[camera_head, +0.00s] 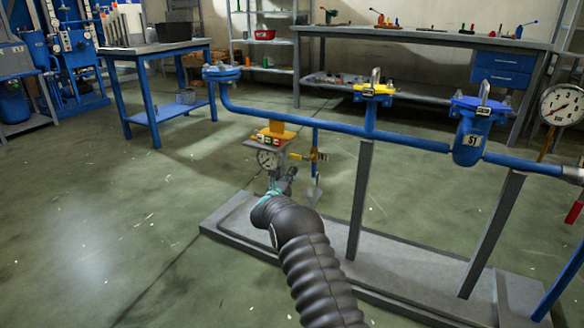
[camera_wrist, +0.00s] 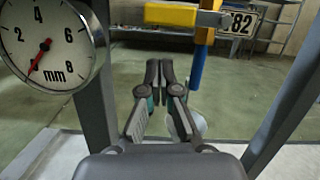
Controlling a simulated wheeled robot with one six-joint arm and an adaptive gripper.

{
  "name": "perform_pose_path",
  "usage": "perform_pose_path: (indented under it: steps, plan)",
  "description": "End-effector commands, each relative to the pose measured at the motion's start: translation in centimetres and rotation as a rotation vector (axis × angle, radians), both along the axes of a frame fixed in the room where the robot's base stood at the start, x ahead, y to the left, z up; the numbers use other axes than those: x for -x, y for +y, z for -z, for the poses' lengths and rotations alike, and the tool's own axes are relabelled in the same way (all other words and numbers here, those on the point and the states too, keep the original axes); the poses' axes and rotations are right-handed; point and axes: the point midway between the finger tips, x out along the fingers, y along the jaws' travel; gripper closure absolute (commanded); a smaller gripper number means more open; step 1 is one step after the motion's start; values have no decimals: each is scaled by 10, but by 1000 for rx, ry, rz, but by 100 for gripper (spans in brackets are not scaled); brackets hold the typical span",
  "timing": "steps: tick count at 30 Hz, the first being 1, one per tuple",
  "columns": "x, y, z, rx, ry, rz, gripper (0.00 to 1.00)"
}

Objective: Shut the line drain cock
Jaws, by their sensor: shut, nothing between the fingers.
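The drain cock seems to be the small yellow fitting with a horizontal yellow bar (camera_head: 298,156) on a thin vertical blue pipe (camera_head: 315,138), under the main blue line. In the wrist view the yellow bar (camera_wrist: 180,15) runs across the top, with the blue pipe end (camera_wrist: 197,68) below it and a tag reading 82 (camera_wrist: 241,22) to its right. My gripper (camera_head: 290,174) is below and slightly left of the cock. In the wrist view my gripper (camera_wrist: 160,68) has its fingertips together, empty, below the bar and left of the pipe, apparently touching neither.
A pale round vessel (camera_wrist: 188,122) sits below the pipe end. Grey posts (camera_head: 360,200) rise from the frame base (camera_head: 400,285). Floor to the left is open.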

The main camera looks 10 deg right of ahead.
Motion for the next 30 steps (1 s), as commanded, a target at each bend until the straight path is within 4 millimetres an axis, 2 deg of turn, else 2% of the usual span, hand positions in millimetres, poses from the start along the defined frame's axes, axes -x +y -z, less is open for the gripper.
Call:
perform_pose_path:
  steps: [1,2,12,18,23,26,29,30]
  plan:
    - [0,-1,12,0,5,1,100]
    - [6,5,8,0,2,-1,100]
    - [56,41,26,-1,7,-1,100]
    - [74,53,32,-1,6,1,100]
    - [79,56,34,21,23,9,100]
    - [77,58,40,89,101,15,100]
    - [66,69,59,205,268,-23,100]
    - [63,76,72,269,356,-55,100]
